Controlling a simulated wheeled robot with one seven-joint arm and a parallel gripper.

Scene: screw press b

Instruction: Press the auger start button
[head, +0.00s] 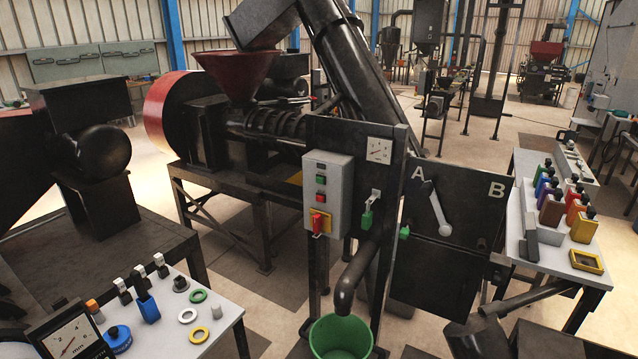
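A light grey control box (340,190) is fixed to the front of the dark machine panel (378,130), near the middle of the head view. Small red and green buttons (320,188) sit in a column on its face. Any labels are too small to read, so I cannot tell which button is the auger start. A red switch (318,222) on a yellow plate is below them. The inclined auger tube (355,70) rises behind the box, near the red hopper (236,72). I cannot make out my gripper in this view, and nothing touches the buttons.
A green bucket (341,338) stands under the dark spout below the box. A panel marked A and B (462,205) with a pale lever is to the right. A table (222,325) with small parts is at lower left; another table (545,262) with coloured bottles is at right.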

